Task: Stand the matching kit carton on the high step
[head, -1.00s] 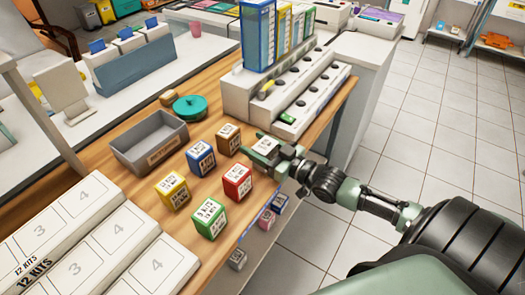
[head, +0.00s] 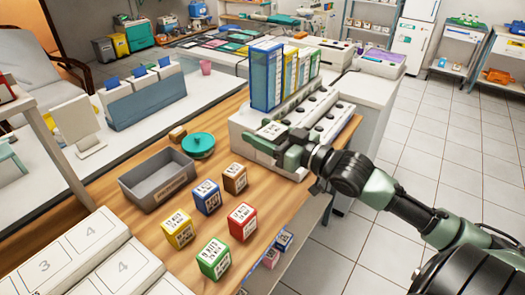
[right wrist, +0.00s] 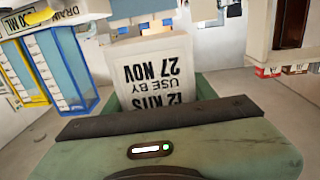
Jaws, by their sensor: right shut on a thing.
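My right gripper (head: 272,140) is shut on a white kit carton (head: 272,130). In the right wrist view the carton (right wrist: 155,72) reads "12 KITS USE BY 27 NOV", upside down in the picture. The gripper holds it in front of the white slotted rack at the table's far right. A pale stepped stand (head: 75,240) with squares numbered 3 and 4 fills the lower left; its front labels are out of view. Blue (head: 206,195), brown (head: 234,178), yellow (head: 178,228), red (head: 237,222) and green (head: 213,258) cartons stand on the wooden table. My left gripper is not in view.
A grey bin (head: 157,182) and a teal round lid (head: 198,145) lie between the stand and the slotted rack (head: 245,125). Small cartons (head: 283,240) sit on a shelf below the table's right edge.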

